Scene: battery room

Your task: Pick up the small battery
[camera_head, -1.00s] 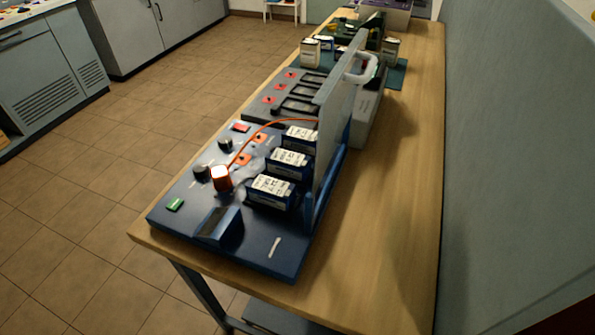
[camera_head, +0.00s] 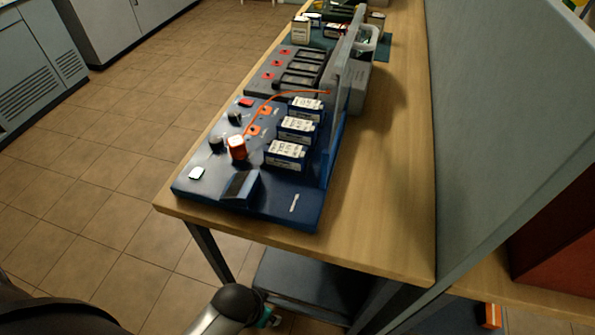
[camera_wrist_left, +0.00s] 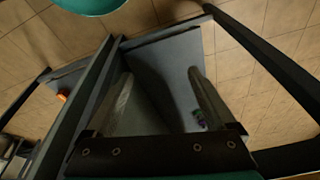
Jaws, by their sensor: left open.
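Three blue batteries with white tops (camera_head: 287,152) stand in a row on the blue test panel (camera_head: 262,202). Smaller cream-and-dark batteries (camera_head: 301,29) stand on a teal mat farther back. I cannot tell for sure which one is the small battery. My left gripper (camera_wrist_left: 160,85) is open in the left wrist view, with nothing between its fingers. It points down over a grey surface low by the bench frame, away from the batteries. Its fingers do not show in the head view, where a piece of my arm shows at the bottom. My right gripper is not in view.
A grey charger with dark slots (camera_head: 301,64) sits behind the panel. An upright plate stands along the panel's right edge. The wooden bench top (camera_head: 385,190) is clear on the right, beside a grey partition (camera_head: 480,150). A grey lower shelf (camera_head: 305,285) lies beneath.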

